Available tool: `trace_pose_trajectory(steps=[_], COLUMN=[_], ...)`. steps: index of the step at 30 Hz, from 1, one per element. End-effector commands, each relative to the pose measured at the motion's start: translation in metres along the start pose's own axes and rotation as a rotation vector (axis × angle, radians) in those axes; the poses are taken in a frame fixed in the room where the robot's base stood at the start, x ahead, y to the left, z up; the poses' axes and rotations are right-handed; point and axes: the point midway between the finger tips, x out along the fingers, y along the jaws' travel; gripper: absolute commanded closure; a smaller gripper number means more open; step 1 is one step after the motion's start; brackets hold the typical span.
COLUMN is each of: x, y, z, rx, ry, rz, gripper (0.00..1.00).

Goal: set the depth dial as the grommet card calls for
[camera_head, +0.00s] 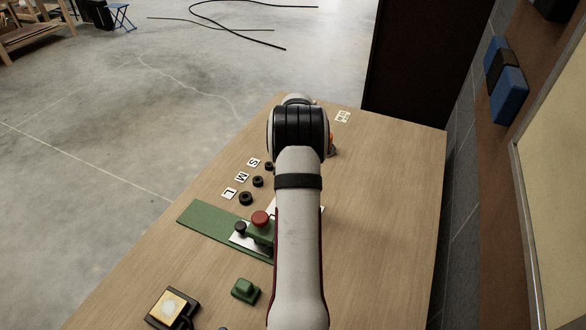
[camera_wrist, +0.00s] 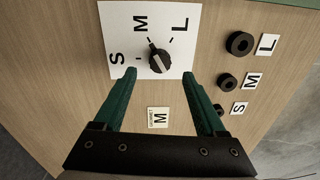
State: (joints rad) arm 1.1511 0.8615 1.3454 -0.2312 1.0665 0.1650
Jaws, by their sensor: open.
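In the wrist view a black dial (camera_wrist: 158,60) sits on a white plate (camera_wrist: 112,14) marked S, M and L. Its pointer direction is too small to tell surely. The grommet card (camera_wrist: 158,117) lies on the table below the plate in that view and reads "GROMMET M". My gripper (camera_wrist: 161,73) is open, its two green fingers apart, one tip on either side of the dial. Whether they touch it or the plate I cannot tell. In the head view my arm hides the dial and most of its plate.
Black grommets labelled L (camera_wrist: 239,44), M (camera_wrist: 227,81) and S (camera_wrist: 218,108) lie beside the plate. A green press with a red knob (camera_head: 260,218), a green block (camera_head: 245,290) and a yellow-topped box (camera_head: 172,306) stand nearer. The table's right side is clear.

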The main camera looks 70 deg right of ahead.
Motion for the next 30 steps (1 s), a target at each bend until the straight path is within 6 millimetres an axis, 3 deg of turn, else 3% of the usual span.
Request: trace_pose_trajectory(steps=[3, 10, 15, 27, 29, 30], x=[-0.041, -0.093, -0.104, -0.105, -0.11, -0.117], y=[-0.001, 0.0, 0.0, -0.001, -0.009, -0.021], z=[-0.001, -0.001, 0.0, 0.001, 0.012, 0.028], rx=[0.0, 0.0, 0.0, -0.003, -0.027, -0.061], ry=[0.006, 0.002, 0.001, 0.0, -0.002, -0.005], rz=[-0.003, -0.001, 0.0, 0.0, -0.002, -0.005], gripper=[0.27, 0.27, 0.27, 0.27, 0.27, 0.27])
